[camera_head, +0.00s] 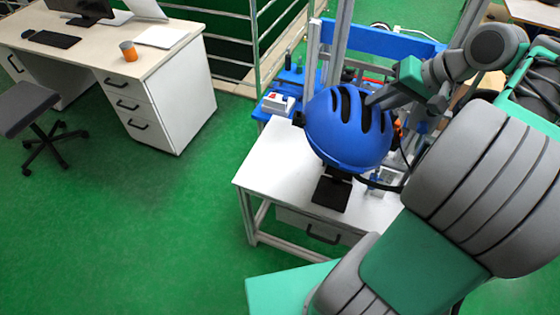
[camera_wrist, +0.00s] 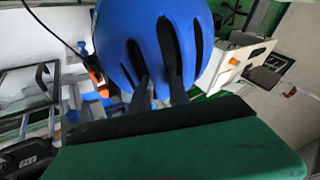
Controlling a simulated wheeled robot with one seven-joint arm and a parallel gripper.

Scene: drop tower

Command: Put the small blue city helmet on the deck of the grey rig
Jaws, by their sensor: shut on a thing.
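A black block (camera_head: 331,192) on the deck shows just below the helmet. The helmet hides much of the deck's middle.
Grey uprights (camera_head: 340,40) and a blue crossbar (camera_head: 400,38) stand behind the helmet. A small white box with a red mark (camera_head: 278,103) is at the back left. The deck's left front part is bare. A desk (camera_head: 170,90) and stool (camera_head: 28,108) stand left across green floor.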

